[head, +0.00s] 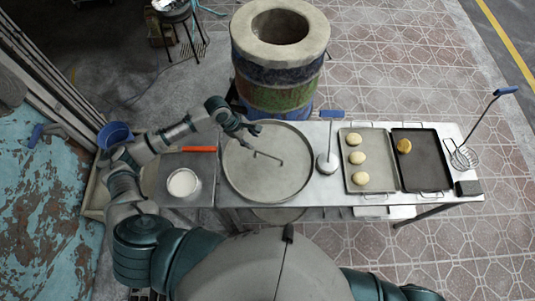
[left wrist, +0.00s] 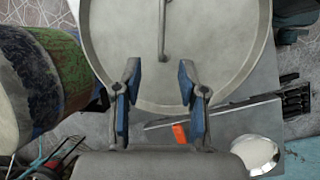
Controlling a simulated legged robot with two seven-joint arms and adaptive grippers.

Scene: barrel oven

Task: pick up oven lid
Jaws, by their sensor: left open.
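The oven lid (head: 290,182) is a large round grey metal disc with a raised rim, lying flat on the table left of its middle. A thin bar handle (head: 268,156) stands on it. My left gripper (head: 248,130) is open and empty above the lid's far edge, apart from the handle. In the left wrist view the lid (left wrist: 215,70) fills the upper middle, and the handle (left wrist: 162,35) lies beyond my open fingers (left wrist: 160,78). My right gripper is out of the picture.
The barrel oven (head: 280,75) stands behind the table with its top open. To the right are a round-based tool (head: 327,163), a tray with dough balls (head: 358,185), a dark tray (head: 425,170) and a wire skimmer (head: 465,157). A bowl (head: 183,183) sits left.

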